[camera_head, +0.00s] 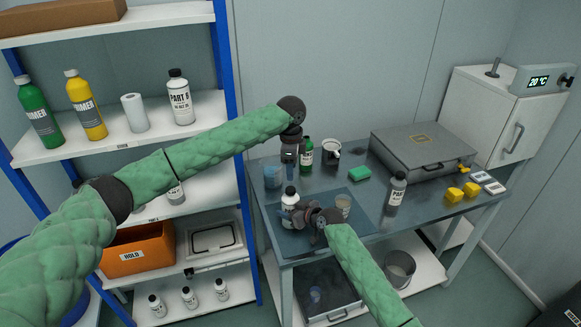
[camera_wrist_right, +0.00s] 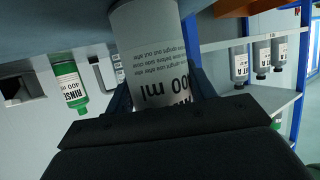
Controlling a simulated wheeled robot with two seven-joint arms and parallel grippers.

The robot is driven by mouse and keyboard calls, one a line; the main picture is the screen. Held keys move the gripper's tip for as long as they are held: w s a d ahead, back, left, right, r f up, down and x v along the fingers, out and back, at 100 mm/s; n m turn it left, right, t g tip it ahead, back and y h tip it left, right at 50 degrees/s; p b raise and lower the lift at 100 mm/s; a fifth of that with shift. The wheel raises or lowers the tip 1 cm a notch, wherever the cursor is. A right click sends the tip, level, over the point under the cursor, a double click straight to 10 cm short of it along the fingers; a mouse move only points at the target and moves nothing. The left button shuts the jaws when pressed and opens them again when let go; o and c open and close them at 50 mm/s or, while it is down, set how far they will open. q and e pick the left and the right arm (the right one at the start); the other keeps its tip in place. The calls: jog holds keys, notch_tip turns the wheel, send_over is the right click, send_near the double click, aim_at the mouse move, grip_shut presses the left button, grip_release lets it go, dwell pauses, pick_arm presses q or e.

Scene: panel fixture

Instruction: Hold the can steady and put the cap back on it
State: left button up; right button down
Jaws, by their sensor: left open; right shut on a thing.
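The white labelled can (camera_head: 289,212) stands near the front left of the table on a dark blue mat (camera_head: 366,212). My right gripper (camera_head: 296,214) is shut around the can's side from the right. In the right wrist view the can (camera_wrist_right: 152,55) shows upside down between the fingers, with "400 ml" on its label. My left gripper (camera_head: 290,172) is open, pointing down just above the can's top. A small light top shows on the can in the head view, but I cannot tell whether it is the cap. No separate cap is clearly visible.
A grey case (camera_head: 422,150) and yellow blocks (camera_head: 455,194) lie further right.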

pick_arm(q)
jog(key=n, duration=1.5)
jog(key=shift+n, duration=0.3)
jog(key=n, duration=0.4)
jog(key=shift+s+a, duration=0.1)
jog(key=n, duration=1.2)
